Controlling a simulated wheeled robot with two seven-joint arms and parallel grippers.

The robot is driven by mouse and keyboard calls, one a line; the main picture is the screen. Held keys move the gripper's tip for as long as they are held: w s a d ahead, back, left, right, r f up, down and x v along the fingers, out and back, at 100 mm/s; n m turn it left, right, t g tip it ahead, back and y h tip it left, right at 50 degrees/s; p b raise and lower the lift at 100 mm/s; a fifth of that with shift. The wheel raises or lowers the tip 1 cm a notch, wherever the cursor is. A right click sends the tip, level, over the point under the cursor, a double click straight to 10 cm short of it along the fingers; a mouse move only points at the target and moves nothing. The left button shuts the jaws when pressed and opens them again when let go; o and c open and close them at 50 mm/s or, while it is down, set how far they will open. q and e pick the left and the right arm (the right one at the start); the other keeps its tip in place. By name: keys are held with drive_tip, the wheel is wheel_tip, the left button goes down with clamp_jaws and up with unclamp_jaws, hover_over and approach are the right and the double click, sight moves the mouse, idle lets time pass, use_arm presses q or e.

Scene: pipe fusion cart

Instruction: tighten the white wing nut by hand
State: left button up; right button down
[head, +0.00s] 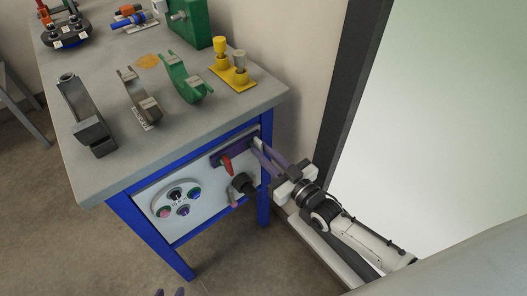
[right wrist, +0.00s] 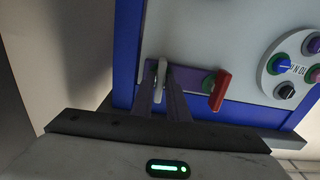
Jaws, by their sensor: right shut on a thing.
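The white wing nut (right wrist: 161,74) sits upright on a purple plate (right wrist: 190,80) on the cart's front panel. My right gripper (right wrist: 160,88) has its purple fingers on either side of the nut and is shut on it. In the head view my right gripper (head: 258,149) reaches the panel from the right, and its fingers mostly hide the nut. A red wing-shaped handle (right wrist: 220,90) is on the same plate; it also shows in the head view (head: 227,164). Only the tips of my left gripper (head: 169,292) show at the bottom edge, apart with nothing between them.
A round control plate (head: 177,202) with coloured knobs and a black knob (head: 243,183) are on the same panel. The cart top (head: 200,128) bears green and grey clamps and a yellow block (head: 233,74) with pegs. A wall and dark frame (head: 345,90) stand right.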

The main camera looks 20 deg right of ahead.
idle(0.3)
drive_tip(key=c, duration=1.8)
unclamp_jaws()
drive_tip(key=shift+c, duration=0.2)
drive_tip(key=shift+s, duration=0.15)
drive_tip(key=v, duration=1)
drive_tip(key=shift+p, duration=0.35)
